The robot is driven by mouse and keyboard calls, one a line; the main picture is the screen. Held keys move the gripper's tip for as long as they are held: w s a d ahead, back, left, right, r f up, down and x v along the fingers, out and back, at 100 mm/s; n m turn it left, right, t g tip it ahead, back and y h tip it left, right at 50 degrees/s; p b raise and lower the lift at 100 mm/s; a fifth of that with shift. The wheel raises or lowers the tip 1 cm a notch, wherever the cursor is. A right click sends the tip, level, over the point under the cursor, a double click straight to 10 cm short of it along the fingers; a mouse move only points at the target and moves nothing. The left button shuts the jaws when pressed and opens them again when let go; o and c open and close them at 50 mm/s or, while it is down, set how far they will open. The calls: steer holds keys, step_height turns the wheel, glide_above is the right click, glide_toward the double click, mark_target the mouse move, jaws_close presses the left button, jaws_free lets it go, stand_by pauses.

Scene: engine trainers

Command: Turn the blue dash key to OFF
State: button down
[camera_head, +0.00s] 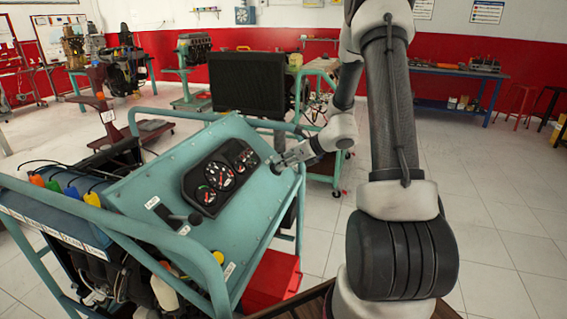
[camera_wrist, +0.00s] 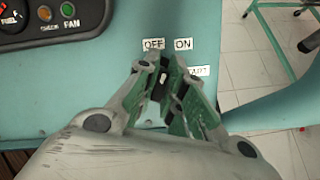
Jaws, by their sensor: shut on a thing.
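The teal dash panel (camera_head: 150,190) slopes up on an engine trainer. My gripper (camera_head: 278,161) is at the panel's right edge, right of the gauge cluster. In the wrist view my gripper (camera_wrist: 172,82) is shut at the key switch, its green-padded fingers close together. The key is hidden between the fingers, so I cannot tell its angle. The OFF label (camera_wrist: 153,43) is just beyond the fingertips, slightly left. The ON label (camera_wrist: 183,44) is to its right, and the START label (camera_wrist: 198,71) is lower right, partly covered by a finger.
The black gauge cluster (camera_head: 220,178) is left of my gripper. A teal tube rail (camera_head: 297,190) runs along the panel's right side. A red box (camera_head: 271,280) is below on the floor. A dark radiator (camera_head: 247,84) stands behind.

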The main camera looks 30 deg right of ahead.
steer(key=shift+a+f+n+g+y, duration=0.15)
steer(key=shift+n+y, duration=0.1)
steer(key=shift+n, duration=0.9)
steer(key=shift+r+n+g+y, duration=0.15)
steer(key=shift+n+y, duration=0.1)
steer(key=shift+n, duration=0.9)
steer(key=shift+f, duration=0.1)
steer(key=c, duration=1.5)
jaws_free()
steer(key=v, duration=1.2)
steer(key=shift+w, duration=0.1)
